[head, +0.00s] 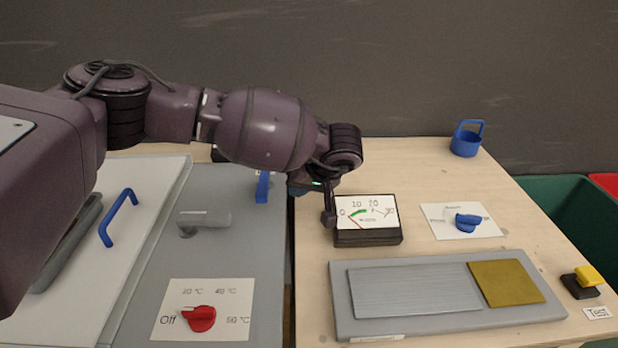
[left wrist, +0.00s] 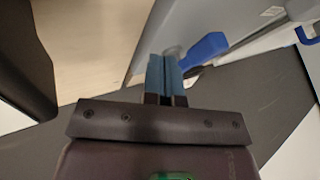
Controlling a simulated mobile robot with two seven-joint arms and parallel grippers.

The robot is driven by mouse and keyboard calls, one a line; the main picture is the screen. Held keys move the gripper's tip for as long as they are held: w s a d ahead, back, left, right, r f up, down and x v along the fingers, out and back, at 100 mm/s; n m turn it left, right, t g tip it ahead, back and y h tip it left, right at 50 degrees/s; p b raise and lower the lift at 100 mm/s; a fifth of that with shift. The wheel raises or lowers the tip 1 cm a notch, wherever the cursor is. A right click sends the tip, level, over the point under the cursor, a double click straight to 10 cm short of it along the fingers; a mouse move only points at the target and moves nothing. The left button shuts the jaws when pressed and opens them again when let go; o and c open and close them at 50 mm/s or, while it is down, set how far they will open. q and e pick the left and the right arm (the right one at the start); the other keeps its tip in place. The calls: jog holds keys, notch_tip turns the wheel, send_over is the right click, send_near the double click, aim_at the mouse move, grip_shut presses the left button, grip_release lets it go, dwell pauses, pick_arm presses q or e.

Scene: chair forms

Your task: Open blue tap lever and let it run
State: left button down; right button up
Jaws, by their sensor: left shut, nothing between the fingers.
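The blue tap lever (head: 263,187) stands at the back right of the grey sink panel. In the left wrist view the blue lever (left wrist: 207,47) shows just beyond and to the right of my fingertips. My left gripper (head: 297,189) is to the right of the lever, near the panel's right edge, and partly hidden by its own wrist. Its blue fingers (left wrist: 165,65) are shut with nothing between them. Whether they touch the lever cannot be told. A grey spout (head: 205,220) lies left of the lever; no water shows. My right gripper is not in view.
A meter (head: 367,237) stands just right of my left gripper. A red knob (head: 199,318) is at the panel's front. A blue knob (head: 467,222), a grey board (head: 340,300) and a blue basket (head: 466,142) are on the right table. A blue handle (head: 117,217) is at left.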

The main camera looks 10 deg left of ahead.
aim_at(263, 184)
pick_arm(q)
jog(key=a, duration=0.3)
jog(key=shift+s+a+f, duration=0.15)
jog(key=shift+s+f, duration=0.05)
jog(key=shift+s, duration=0.15)
jog(key=shift+s+a, duration=0.15)
jog(key=shift+a, duration=0.3)
jog(key=shift+a, duration=0.1)
